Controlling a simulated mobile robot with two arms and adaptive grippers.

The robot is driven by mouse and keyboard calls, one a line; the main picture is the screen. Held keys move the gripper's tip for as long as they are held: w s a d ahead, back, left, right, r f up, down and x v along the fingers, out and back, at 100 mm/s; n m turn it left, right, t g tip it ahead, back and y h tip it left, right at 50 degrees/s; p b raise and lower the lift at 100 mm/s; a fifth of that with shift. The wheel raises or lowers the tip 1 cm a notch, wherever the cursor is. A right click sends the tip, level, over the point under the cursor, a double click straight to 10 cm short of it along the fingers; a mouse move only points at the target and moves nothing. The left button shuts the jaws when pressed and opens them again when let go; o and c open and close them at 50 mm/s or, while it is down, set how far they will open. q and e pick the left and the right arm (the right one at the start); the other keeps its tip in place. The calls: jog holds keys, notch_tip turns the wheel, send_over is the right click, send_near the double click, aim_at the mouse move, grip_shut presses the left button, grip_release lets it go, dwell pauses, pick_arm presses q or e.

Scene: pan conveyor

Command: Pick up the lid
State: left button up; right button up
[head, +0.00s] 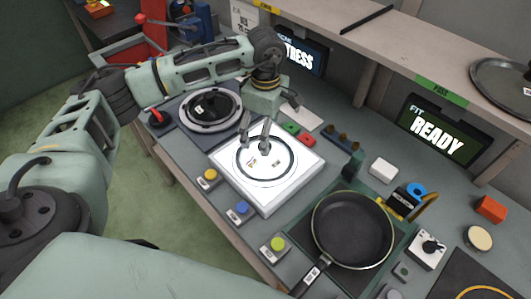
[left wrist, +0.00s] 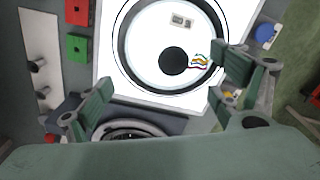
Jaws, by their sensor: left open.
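The lid (head: 270,172) lies flat on a bright white square panel (head: 268,203). It looks like clear glass with a dark ring near its rim. In the left wrist view the lid (left wrist: 150,68) shows a round dark knob (left wrist: 173,61) at its middle and small coloured marks beside it. My left gripper (head: 256,136) is open and empty above the lid. In the left wrist view its two fingers (left wrist: 160,84) stand wide apart, with the knob ahead of and between them. The gripper hides part of the lid in the head view. My right gripper does not show.
A black frying pan (head: 352,232) sits right of the panel. Yellow (head: 210,174), blue (head: 242,207) and green (head: 278,243) buttons line the front edge. A screen (head: 436,133) reads READY under a shelf (head: 400,52).

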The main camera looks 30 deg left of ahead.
pick_arm(q)
jog(key=f, duration=0.1)
jog(key=f+p, duration=0.1)
jog(key=f, duration=0.1)
jog(key=f+p, duration=0.1)
jog(key=shift+d+f, duration=0.3)
jog(key=shift+d, duration=0.05)
jog(key=shift+f, duration=0.4)
